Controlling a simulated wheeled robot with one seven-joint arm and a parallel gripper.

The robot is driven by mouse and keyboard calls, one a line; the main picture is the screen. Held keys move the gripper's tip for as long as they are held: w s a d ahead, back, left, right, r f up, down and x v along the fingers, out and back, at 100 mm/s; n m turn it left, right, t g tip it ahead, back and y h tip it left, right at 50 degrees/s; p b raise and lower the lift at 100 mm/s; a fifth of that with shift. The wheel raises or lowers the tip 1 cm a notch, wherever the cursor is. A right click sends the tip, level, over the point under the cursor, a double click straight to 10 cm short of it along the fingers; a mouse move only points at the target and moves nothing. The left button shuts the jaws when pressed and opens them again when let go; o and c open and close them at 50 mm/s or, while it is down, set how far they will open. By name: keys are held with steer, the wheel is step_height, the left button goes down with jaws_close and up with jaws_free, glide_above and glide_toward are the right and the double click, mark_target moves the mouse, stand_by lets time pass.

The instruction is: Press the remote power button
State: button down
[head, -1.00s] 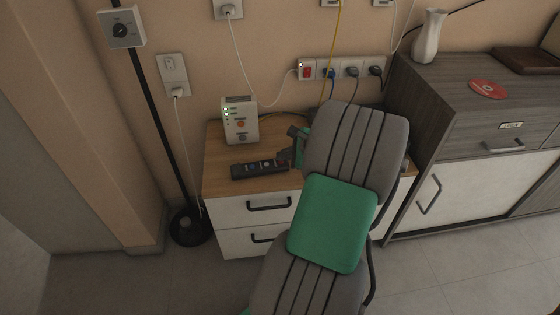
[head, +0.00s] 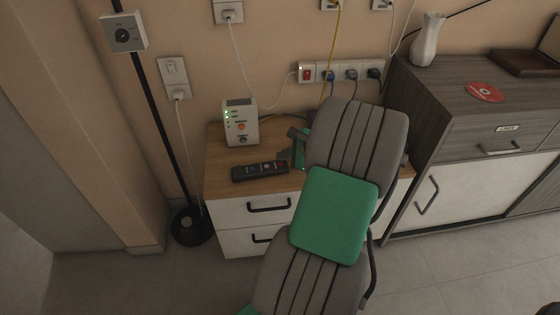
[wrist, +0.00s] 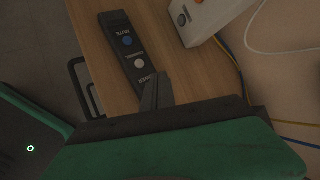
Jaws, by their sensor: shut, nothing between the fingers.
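A dark remote (head: 259,171) lies on the wooden top of a small cabinet (head: 222,150), with a row of round buttons along it. In the head view my gripper (head: 289,156) is at the remote's right end, partly hidden by my arm.
Cables run to a power strip (head: 340,72). A grey sideboard (head: 445,85) stands at right, and a dark pole (head: 163,130) at left. The cabinet top left of the remote is clear.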

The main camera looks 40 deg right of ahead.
step_height(320, 180, up, 6)
steer(key=p, duration=0.7)
stand_by(0.9)
